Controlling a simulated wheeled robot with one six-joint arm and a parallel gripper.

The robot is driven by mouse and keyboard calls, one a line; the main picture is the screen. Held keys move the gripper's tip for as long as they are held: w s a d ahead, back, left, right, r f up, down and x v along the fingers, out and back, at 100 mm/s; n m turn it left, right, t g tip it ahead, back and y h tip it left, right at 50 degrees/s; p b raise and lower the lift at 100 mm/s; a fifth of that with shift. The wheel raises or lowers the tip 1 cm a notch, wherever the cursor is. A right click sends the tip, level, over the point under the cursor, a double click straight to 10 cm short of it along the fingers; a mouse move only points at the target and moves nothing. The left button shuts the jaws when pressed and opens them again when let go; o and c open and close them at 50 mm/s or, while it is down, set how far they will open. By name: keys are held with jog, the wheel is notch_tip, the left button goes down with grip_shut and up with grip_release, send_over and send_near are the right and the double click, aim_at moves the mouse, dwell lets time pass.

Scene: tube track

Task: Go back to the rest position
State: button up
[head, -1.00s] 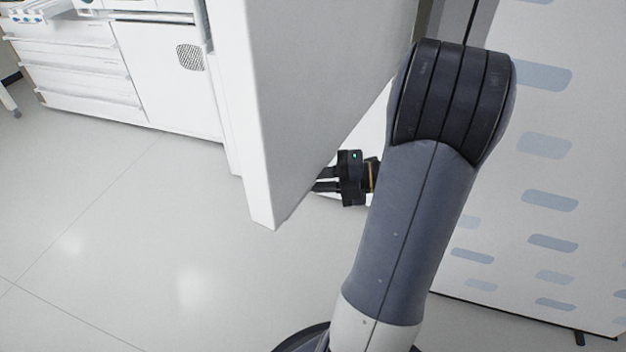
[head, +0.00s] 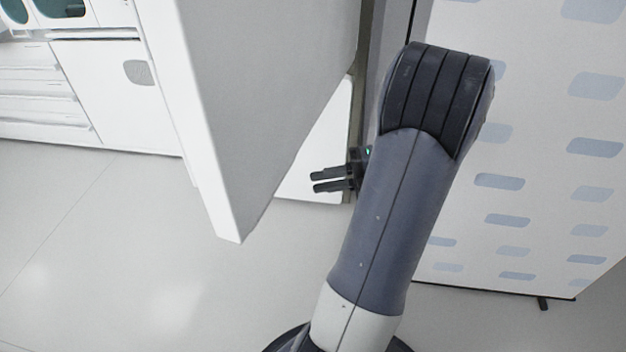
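My gripper (head: 314,181) shows in the head view, partly hidden behind my own grey arm. Its two dark fingers point left, with a narrow gap between them, and I see nothing held there. It is just right of a large white door-like panel (head: 240,110), in front of a white surface (head: 318,150) behind it. The fingers look apart from the panel's edge.
White cabinets (head: 120,80) with drawers stand at the upper left. A white wall panel with blue-grey patches (head: 530,130) stands close on the right. The pale floor (head: 110,260) is clear at the lower left.

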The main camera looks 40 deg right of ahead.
aim_at(273, 190)
dwell(0.3)
jog(key=b+x, duration=0.2)
jog(key=x, duration=0.8)
jog(key=shift+w+a+f, duration=0.15)
jog(key=shift+a, duration=0.2)
jog(key=shift+w+a, duration=0.1)
jog(key=shift+w, duration=0.2)
jog(key=shift+s, duration=0.1)
